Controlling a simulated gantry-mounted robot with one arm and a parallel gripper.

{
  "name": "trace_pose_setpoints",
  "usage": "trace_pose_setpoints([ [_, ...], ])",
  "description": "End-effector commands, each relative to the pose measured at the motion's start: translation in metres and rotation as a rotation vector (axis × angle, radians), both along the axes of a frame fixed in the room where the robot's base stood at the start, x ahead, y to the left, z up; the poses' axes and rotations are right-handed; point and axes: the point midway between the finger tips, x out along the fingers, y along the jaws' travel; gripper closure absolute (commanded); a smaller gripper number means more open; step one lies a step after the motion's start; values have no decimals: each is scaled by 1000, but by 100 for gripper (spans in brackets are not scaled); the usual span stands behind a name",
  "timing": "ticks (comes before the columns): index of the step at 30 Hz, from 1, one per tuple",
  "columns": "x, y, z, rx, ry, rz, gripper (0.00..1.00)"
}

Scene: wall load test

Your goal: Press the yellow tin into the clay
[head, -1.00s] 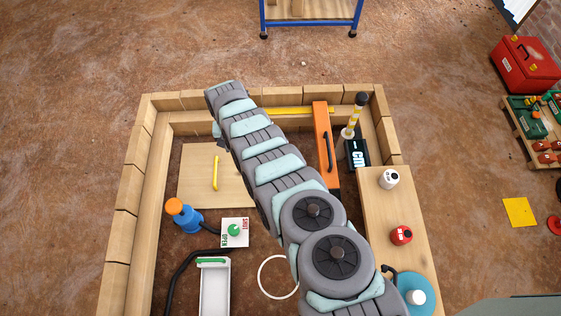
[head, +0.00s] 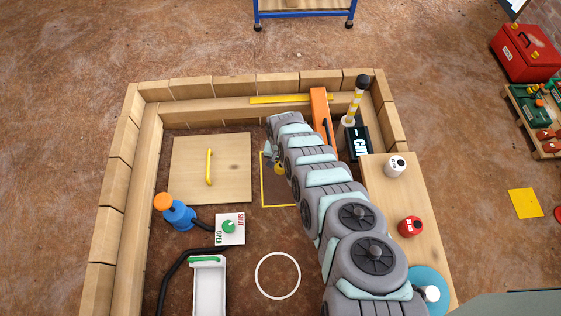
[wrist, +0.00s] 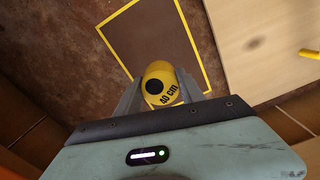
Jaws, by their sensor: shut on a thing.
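The yellow tin (wrist: 163,82) is between the two fingers of my gripper (wrist: 160,92) in the wrist view. It has a black spot on top and "40 cm" on its side. In the head view a small part of the yellow tin (head: 279,168) shows beside the end of my arm. The clay appears to be the brown patch framed by a yellow outline (head: 264,183); it also shows in the wrist view (wrist: 146,35). The tin overlaps one end of this patch in the wrist view. Whether it touches the surface is unclear.
A wooden board with a yellow handle (head: 230,185) lies left of the patch. An orange bar (head: 320,112) and a black box (head: 355,144) stand right. White (head: 395,166) and red (head: 411,226) tins sit on a wooden ledge (head: 385,215). A white ring (head: 278,254) lies in front.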

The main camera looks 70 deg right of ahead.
Motion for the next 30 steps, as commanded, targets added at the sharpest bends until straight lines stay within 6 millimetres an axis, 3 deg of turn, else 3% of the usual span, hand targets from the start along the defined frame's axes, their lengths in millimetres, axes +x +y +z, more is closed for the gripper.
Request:
trace_pose_setpoints([
  [1,0,0,-15,0,-1,-1,100],
  [13,0,-1,-59,-1,0,0,100],
  [30,0,-1,-67,0,0,-1,100],
])
